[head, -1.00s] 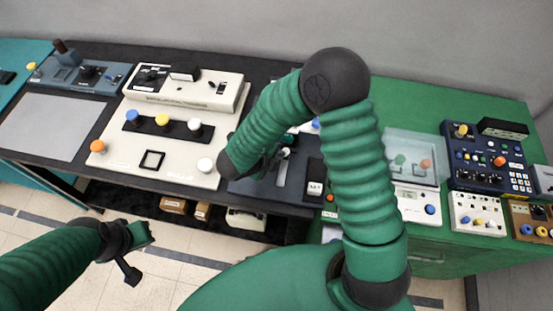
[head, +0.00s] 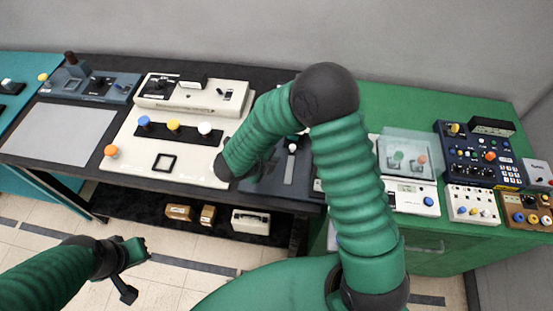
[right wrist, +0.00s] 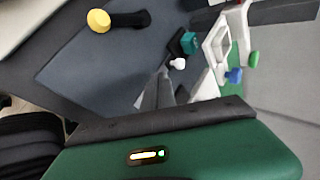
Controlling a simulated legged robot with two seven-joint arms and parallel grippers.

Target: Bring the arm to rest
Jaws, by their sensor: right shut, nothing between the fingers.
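My right arm rises from the bottom right of the head view, bends at a black elbow, and reaches down-left over the bench. Its wrist hides most of the right gripper (head: 266,166), which is over the dark grey panel (head: 288,183). In the right wrist view, the right gripper's grey fingers (right wrist: 165,88) are together with nothing between them, close to a small white knob (right wrist: 178,64). Whether they touch it, I cannot tell. My left gripper (head: 132,271) is at the lower left, in front of the bench and above the floor; its jaw opening is unclear.
A cream panel (head: 138,160) with coloured knobs lies left of my right wrist. A blue instrument (head: 470,155), a clear-covered box (head: 408,153) and small knob boxes crowd the green bench at right. A yellow knob (right wrist: 99,20) shows in the wrist view. Bare floor lies before the bench.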

